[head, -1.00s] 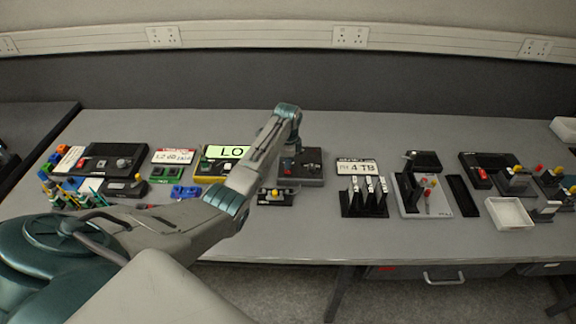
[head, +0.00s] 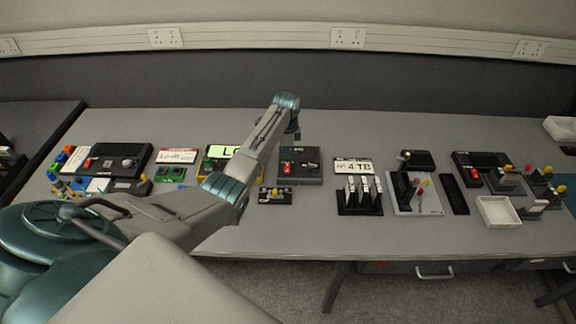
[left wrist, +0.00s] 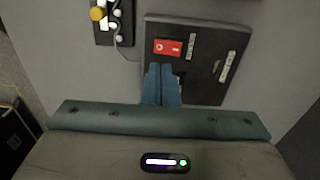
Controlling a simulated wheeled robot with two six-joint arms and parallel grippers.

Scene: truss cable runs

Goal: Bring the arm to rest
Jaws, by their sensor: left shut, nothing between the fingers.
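My left arm reaches from the lower left of the head view over the bench. My left gripper (head: 296,132) hangs at its end, largely hidden behind the wrist, above the back of the bench. In the left wrist view its two blue-grey fingers (left wrist: 162,84) are together with nothing between them. They overlap the near edge of a dark box (left wrist: 212,32) with a red part (left wrist: 168,47). In the head view that dark box (head: 312,179) lies on the bench, seemingly apart from the gripper. My right gripper is not in view.
A small module with a yellow knob (head: 275,196) sits in front of the dark box. A black stand with upright drives (head: 360,207) and a white tray (head: 518,207) are to the right. Several coloured parts crowd the left. The bench's back strip (head: 400,130) is clear.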

